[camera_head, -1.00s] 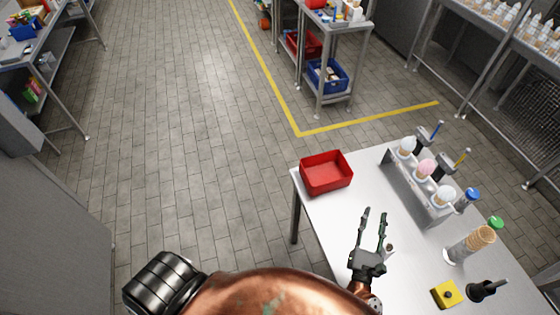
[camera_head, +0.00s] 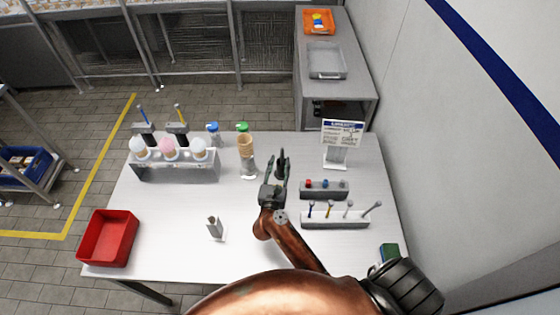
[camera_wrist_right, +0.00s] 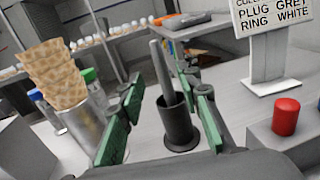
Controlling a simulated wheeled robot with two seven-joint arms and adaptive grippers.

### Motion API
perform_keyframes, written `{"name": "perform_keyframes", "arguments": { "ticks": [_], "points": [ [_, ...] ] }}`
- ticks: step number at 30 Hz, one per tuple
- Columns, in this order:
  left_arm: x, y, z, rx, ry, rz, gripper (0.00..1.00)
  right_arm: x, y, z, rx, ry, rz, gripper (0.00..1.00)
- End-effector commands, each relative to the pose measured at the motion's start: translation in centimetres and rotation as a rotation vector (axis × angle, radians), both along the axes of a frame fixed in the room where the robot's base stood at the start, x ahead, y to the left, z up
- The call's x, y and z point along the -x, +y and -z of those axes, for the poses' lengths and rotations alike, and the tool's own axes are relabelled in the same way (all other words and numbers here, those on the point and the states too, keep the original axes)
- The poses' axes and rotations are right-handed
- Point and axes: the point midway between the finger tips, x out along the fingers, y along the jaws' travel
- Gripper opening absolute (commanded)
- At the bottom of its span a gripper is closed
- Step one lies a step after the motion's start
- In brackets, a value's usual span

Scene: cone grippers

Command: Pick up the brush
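The brush (camera_wrist_right: 160,70) appears to be the grey handle standing up, tilted, in a dark round cup (camera_wrist_right: 178,125); its lower end is hidden inside the cup. In the head view the handle (camera_head: 282,154) shows as a small dark upright shape just beyond my right gripper. My right gripper (camera_head: 273,172) is open and empty above the table. In the wrist view its green-padded fingers lie to either side of the cup, and I see no contact with the handle. My left gripper is not in view.
A cone stack (camera_head: 246,146) stands left of the gripper. A red bin (camera_head: 107,238) is at the left edge; the front middle is mostly clear.

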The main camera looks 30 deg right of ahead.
Motion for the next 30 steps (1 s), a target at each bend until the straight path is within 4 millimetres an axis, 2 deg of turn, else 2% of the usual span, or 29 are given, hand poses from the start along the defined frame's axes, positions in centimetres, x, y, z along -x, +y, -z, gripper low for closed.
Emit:
{"name": "perform_keyframes", "arguments": {
  "ticks": [5,9,18,30],
  "points": [
    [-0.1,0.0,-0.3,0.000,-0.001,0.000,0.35,-1.7,-2.1,0.1,0.004,0.000,-0.001,0.32],
    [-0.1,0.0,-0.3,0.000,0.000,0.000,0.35,-3.0,-3.0,0.2,0.001,0.000,-0.002,0.32],
    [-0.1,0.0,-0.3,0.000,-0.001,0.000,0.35,-3.3,-3.2,0.2,0.000,0.000,-0.002,0.31],
    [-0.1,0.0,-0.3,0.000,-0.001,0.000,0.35,-3.2,-3.2,0.2,0.000,0.000,-0.002,0.04]
  ]
}}
